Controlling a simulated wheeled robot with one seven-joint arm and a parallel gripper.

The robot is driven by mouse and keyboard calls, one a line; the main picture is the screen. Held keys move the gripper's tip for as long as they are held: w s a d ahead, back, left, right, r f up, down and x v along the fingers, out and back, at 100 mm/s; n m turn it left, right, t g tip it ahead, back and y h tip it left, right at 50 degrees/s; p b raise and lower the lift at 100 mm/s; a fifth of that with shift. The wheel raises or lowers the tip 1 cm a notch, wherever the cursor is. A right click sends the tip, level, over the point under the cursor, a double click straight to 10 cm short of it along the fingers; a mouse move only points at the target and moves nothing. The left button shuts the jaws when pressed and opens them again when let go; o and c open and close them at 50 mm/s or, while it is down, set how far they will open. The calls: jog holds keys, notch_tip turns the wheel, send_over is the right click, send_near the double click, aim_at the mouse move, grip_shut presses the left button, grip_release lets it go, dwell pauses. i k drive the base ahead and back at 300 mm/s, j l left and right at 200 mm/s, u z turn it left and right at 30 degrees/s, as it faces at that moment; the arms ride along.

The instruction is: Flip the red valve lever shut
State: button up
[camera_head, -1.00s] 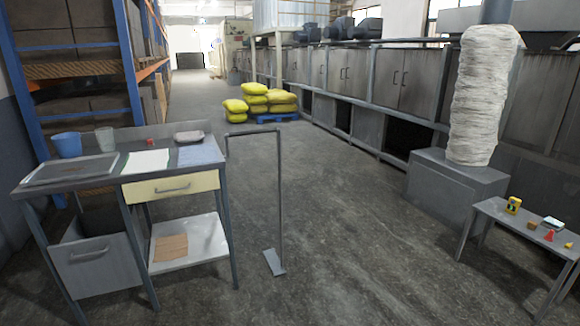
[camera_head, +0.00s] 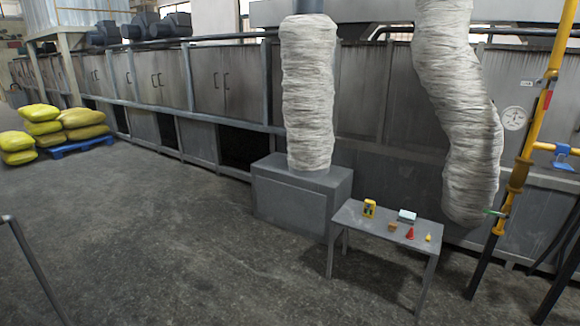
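A yellow pipe (camera_head: 533,128) runs up the right side of the view. A small red piece (camera_head: 547,98) lies along its upper part, roughly in line with the pipe. It looks like the red lever, but it is too small to be sure. A blue handle (camera_head: 562,149) sits on a yellow branch to its right, and a green lever (camera_head: 494,212) sticks out to the left lower down the pipe. My gripper is not in view.
A round gauge (camera_head: 514,118) is left of the pipe. A low grey table (camera_head: 375,222) with several small objects stands before a grey box (camera_head: 300,195) and white wrapped ducts (camera_head: 308,95). Yellow sacks (camera_head: 80,119) lie on a blue pallet (camera_head: 80,146) far left. The floor between is clear.

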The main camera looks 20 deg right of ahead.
aim_at(549, 95)
jog(key=i+l+z, duration=0.15)
jog(key=z, duration=0.25)
jog(key=i+z, duration=0.6)
jog(key=z, duration=0.2)
jog(key=i+j+z, duration=0.1)
jog(key=i+z, duration=0.15)
jog(key=z, duration=0.15)
